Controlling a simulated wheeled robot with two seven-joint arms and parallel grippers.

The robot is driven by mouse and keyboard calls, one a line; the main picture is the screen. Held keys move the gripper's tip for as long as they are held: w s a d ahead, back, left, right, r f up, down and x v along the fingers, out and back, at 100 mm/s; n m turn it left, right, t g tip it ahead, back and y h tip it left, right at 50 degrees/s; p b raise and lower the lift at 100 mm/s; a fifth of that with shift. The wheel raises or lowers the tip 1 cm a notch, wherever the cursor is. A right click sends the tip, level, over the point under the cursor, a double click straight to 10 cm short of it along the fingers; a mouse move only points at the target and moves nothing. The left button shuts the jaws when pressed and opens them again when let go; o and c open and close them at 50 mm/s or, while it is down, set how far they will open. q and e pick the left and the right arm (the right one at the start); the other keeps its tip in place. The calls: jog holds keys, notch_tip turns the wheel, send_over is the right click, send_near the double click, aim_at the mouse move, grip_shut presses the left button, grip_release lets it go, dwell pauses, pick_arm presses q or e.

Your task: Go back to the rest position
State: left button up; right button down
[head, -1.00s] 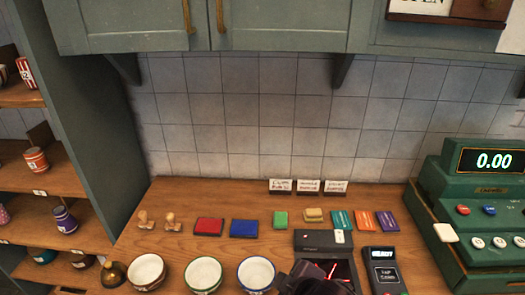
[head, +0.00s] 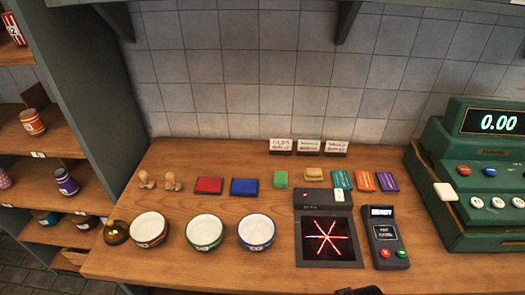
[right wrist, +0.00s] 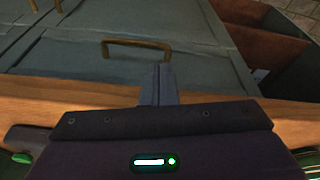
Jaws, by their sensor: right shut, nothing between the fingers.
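My right gripper (right wrist: 163,84) is shut and empty in the right wrist view. Its closed fingers point toward a grey-green cabinet front with a brass handle (right wrist: 137,47), beyond the wooden counter edge. In the head view only a small dark part, probably of my right arm, shows at the bottom edge, in front of the counter. My left gripper is not in view.
Shelves with cups (head: 32,122) stand left.

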notch_tip(320, 180, down, 16)
jog(key=s+b, duration=0.2)
jog(key=s, duration=0.1)
jog(key=s+d+f+g+b, duration=0.1)
jog(key=s+d+f+b, duration=0.1)
jog(key=s+f, duration=0.8)
jog(key=s+d+f+g+b, duration=0.1)
jog(key=s+d+f+b, duration=0.1)
jog(key=s+f, duration=0.8)
notch_tip(320, 180, down, 6)
jog(key=shift+s+r, duration=0.1)
jog(key=shift+s, duration=0.2)
